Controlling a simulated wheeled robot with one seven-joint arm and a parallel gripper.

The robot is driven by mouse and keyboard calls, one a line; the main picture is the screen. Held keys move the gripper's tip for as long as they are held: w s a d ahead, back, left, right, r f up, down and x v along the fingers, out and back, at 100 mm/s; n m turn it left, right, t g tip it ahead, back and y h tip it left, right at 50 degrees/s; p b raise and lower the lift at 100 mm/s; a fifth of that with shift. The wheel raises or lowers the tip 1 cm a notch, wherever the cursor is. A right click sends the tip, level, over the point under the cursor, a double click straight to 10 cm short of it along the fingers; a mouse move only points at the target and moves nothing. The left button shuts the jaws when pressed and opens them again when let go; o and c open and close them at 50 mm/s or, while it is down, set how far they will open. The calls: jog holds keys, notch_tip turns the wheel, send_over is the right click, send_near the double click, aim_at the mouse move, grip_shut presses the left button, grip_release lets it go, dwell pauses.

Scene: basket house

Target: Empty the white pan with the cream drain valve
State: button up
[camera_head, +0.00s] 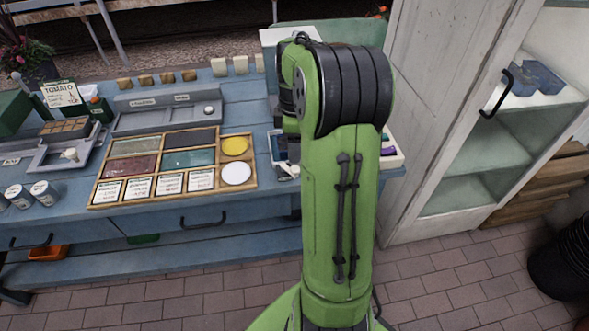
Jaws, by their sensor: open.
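A white pan or tray (272,143) stands on the blue bench, mostly hidden behind my green arm. A small cream piece (288,170) shows at its front edge; I cannot tell for sure that it is the drain valve. Whether the pan holds anything is hidden. A grey tray (48,160) at the left of the bench also has a pale knob, beside brown blocks. My arm rises through the middle of the view and folds over at the top. My gripper is not visible, so its place relative to the pan cannot be seen.
A wooden board of colour samples and cards (173,168) lies left of the arm. A grey tray (165,108) stands behind it. White jars (44,193) stand at the left edge. A cabinet with a white-framed door (425,110) stands on the right.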

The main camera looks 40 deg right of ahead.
aim_at(295, 168)
notch_tip(295, 168, down, 8)
jog(key=shift+r+b, duration=0.25)
jog(key=shift+b, duration=0.8)
jog(key=shift+c, duration=0.2)
grip_shut()
